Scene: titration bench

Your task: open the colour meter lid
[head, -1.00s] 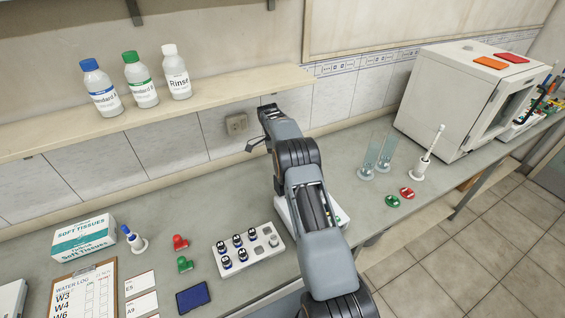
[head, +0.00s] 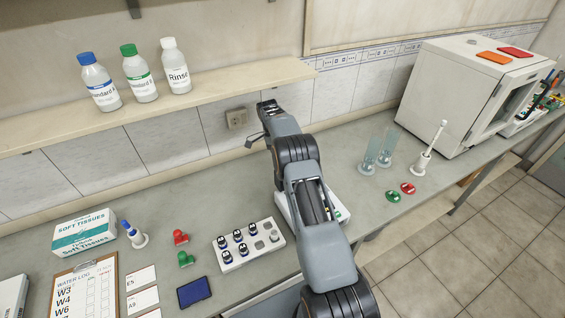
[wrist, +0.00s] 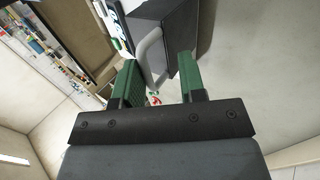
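The colour meter is mostly hidden behind my arm in the head view; a strip of its white body (head: 283,207) shows at the arm's left side. In the wrist view its dark lid (wrist: 180,38) carries a pale grey looped handle (wrist: 151,57). My gripper (wrist: 158,66) shows two green fingers, spread apart. The handle lies between them in the picture, with a gap on both sides, and neither finger is seen pressing it. I cannot tell the depth between fingers and handle, or how far the lid is raised. The fingers are not clear in the head view.
A white rack (head: 247,246) of dark-capped vials stands left of my arm. Red (head: 407,188) and green (head: 393,196) pieces, glass cylinders (head: 387,147) and a large white cabinet (head: 458,100) are to the right. A shelf (head: 215,95) with bottles runs behind.

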